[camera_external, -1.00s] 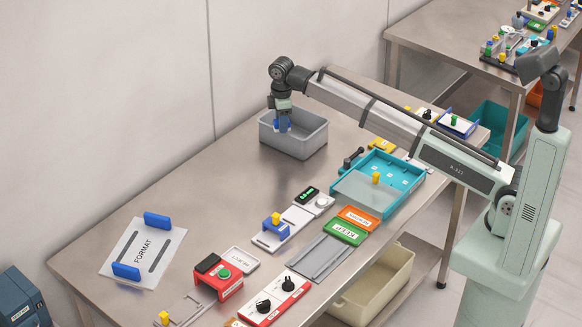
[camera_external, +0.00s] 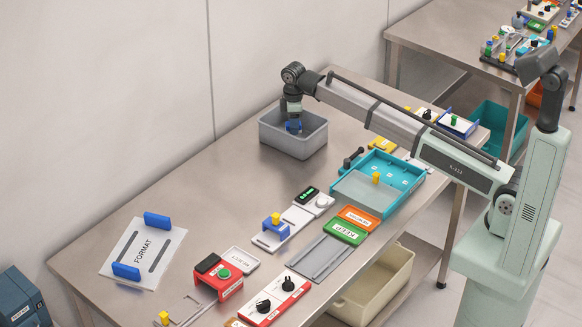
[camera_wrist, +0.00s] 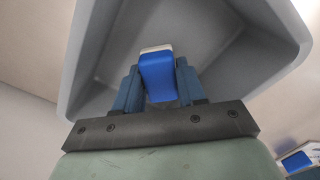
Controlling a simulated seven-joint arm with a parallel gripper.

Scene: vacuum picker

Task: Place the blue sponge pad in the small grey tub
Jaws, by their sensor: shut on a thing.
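The small grey tub (camera_external: 294,147) stands at the back of the steel table, and its inside also fills much of the wrist view (camera_wrist: 225,75). My gripper (camera_external: 293,125) points down into the tub's opening, its fingers partly hidden by the rim. In the wrist view my gripper (camera_wrist: 157,80) has its two fingers on either side of the blue sponge pad (camera_wrist: 158,80), which has a pale far end. The jaws are shut on it. I cannot tell whether the pad touches the tub floor.
A teal tray (camera_external: 408,181) stands to the right of the tub. A black-handled piece (camera_external: 352,157) lies between them. A FORMAT sheet (camera_external: 165,265) with blue blocks lies front left. The table left of the tub is clear.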

